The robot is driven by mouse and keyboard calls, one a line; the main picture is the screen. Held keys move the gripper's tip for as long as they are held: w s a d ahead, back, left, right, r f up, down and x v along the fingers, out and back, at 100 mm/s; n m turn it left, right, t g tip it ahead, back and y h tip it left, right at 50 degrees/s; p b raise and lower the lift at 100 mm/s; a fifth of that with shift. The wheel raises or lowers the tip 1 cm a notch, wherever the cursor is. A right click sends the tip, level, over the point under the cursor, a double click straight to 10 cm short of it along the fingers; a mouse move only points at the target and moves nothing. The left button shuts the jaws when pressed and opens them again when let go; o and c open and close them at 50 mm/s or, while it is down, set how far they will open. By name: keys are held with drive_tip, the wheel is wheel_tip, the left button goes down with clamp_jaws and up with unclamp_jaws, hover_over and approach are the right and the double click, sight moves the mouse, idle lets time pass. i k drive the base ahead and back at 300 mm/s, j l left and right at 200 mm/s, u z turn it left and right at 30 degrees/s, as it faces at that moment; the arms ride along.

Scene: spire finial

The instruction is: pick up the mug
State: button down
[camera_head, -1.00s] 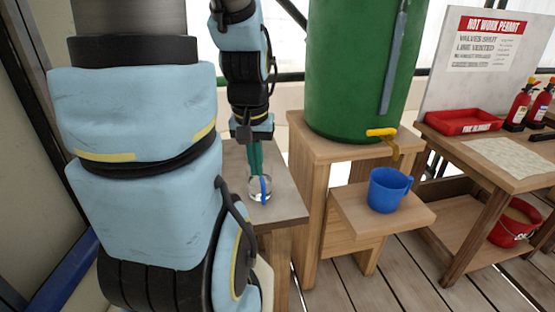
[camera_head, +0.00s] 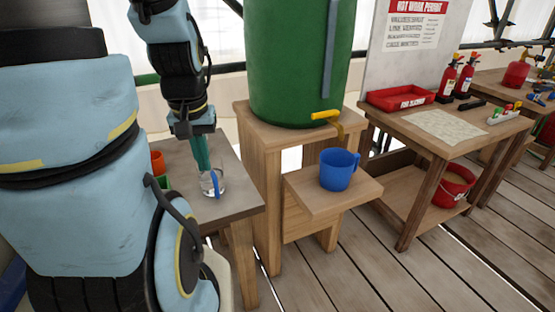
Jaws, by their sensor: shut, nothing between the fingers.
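A blue mug (camera_head: 339,169) stands upright on the low wooden step (camera_head: 312,201) below the yellow tap of a green barrel. Its handle points right. My gripper (camera_head: 206,168) hangs down over the grey-topped table to the left of the mug. It is well apart from the mug, with its teal fingers shut and empty. A clear glass-like vessel (camera_head: 220,184) with a blue upright strip stands on that table, right at the fingertips. I cannot tell whether the fingers touch it or are inside it.
The green barrel (camera_head: 296,70) with a yellow tap (camera_head: 325,116) stands on a wooden stand (camera_head: 262,140). An orange pot (camera_head: 157,162) is partly hidden by my arm. A workbench at right holds a red tray (camera_head: 402,97); a red bucket (camera_head: 453,187) is below. Plank floor in front is clear.

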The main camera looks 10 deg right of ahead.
sight(338, 165)
drive_tip(key=l+u, duration=0.15)
drive_tip(key=l, duration=0.3)
drive_tip(key=k+l+u, duration=0.1)
drive_tip(key=l, duration=0.3)
drive_tip(key=k+l+u, duration=0.15)
drive_tip(key=l, duration=0.3)
drive_tip(key=l+u, duration=0.1)
drive_tip(key=l, duration=0.3)
drive_tip(key=i+l+u, duration=0.1)
drive_tip(key=l, duration=0.2)
drive_tip(key=i+l+u, duration=0.1)
drive_tip(key=l, duration=0.2)
